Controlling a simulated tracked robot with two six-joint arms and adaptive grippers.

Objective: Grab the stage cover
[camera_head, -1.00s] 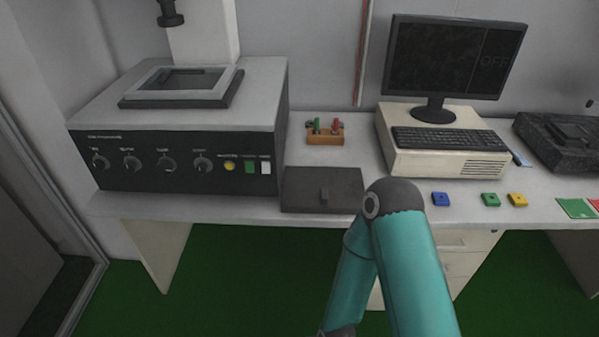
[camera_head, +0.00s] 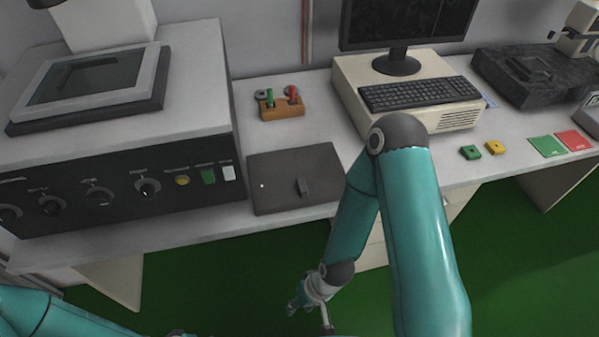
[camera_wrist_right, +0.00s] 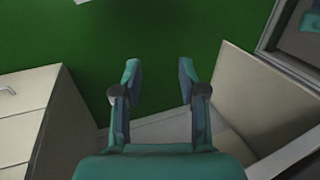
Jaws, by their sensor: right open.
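My right gripper is low, below the table top and apart from the plate. In the right wrist view the gripper (camera_wrist_right: 158,72) is open and empty over the green floor. My left arm shows at the lower left, but its gripper is out of view.
The control box (camera_head: 190,118) with knobs stands left of the plate. A wooden holder (camera_head: 282,108) with red and green pieces is behind it. A computer (camera_head: 358,92) with monitor and keyboard is behind my right arm. Small coloured blocks (camera_head: 470,152) lie further right.

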